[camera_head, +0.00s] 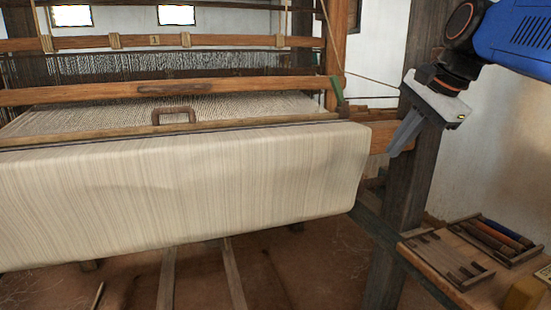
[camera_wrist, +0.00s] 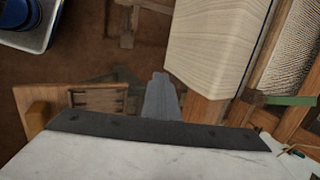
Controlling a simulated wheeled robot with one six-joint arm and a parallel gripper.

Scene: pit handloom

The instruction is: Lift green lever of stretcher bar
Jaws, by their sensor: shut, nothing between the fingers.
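A green lever (camera_head: 338,90) stands upright and a little tilted at the right end of the loom, beside the wooden post. In the wrist view it is a thin green strip (camera_wrist: 291,100) at the right edge. My gripper (camera_head: 396,150) is shut and empty, pointing down and left in front of the dark post, to the right of the lever and lower in the picture. The two are apart. In the wrist view the gripper's grey fingers (camera_wrist: 161,90) are together. I cannot clearly make out the stretcher bar that the lever belongs to.
The cloth-wrapped beam (camera_head: 190,190) fills the front left. A brown rectangular handle (camera_head: 173,109) sits behind it. A dark post (camera_head: 400,215) stands close to my gripper. A wooden bench (camera_head: 490,297) with a tray of rods (camera_head: 495,240) and a yellow block (camera_head: 522,293) is at lower right.

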